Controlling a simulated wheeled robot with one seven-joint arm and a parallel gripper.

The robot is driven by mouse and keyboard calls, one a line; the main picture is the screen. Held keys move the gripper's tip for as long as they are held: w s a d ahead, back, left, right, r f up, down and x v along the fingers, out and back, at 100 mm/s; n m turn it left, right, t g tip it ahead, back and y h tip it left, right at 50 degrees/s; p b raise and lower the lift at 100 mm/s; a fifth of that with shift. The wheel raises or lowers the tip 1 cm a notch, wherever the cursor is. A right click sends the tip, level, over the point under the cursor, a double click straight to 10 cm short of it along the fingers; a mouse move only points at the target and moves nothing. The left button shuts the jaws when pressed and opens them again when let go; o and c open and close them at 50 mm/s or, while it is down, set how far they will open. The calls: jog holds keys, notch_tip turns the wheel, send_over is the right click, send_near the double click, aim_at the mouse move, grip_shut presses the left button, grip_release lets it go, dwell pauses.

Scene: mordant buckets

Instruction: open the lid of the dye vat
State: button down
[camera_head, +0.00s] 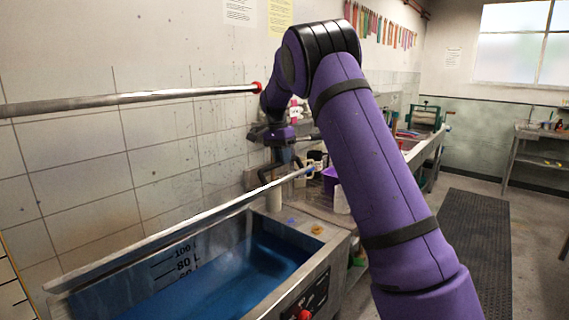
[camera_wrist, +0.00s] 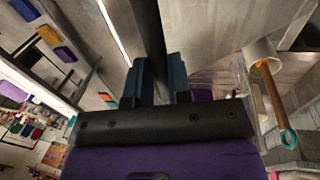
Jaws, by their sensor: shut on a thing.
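The dye vat (camera_head: 300,238) stands at the lower left in the head view. Its inside shows, with blue dye and litre marks on the back wall. A long, thin pale strip (camera_head: 165,232), apparently the lid seen nearly edge-on, slants above the vat's back side, raised off the opening. My gripper (camera_head: 275,136) is beyond the strip's far end, partly hidden by my arm. In the wrist view, my gripper (camera_wrist: 160,82) has its teal fingers shut on a dark bar (camera_wrist: 150,32), which looks like the lid's handle. Its join to the lid is not clear.
A grey rail (camera_head: 130,98) with a red end runs along the tiled wall above the vat. A control panel (camera_head: 308,296) with a red knob is on the vat's front. An orange-handled dipper (camera_wrist: 271,98) shows at right in the wrist view. A dark floor mat (camera_head: 480,245) lies clear at right.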

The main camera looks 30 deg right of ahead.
jog(key=shift+w+a+f, duration=0.15)
jog(key=shift+a+f, duration=0.05)
jog(key=c, duration=1.4)
grip_release()
jog(key=o, duration=0.3)
jog(key=shift+w+f, duration=0.15)
jog(key=shift+w, duration=0.1)
jog(key=shift+o, duration=0.2)
jog(key=shift+s, duration=0.1)
jog(key=shift+s+d, duration=0.1)
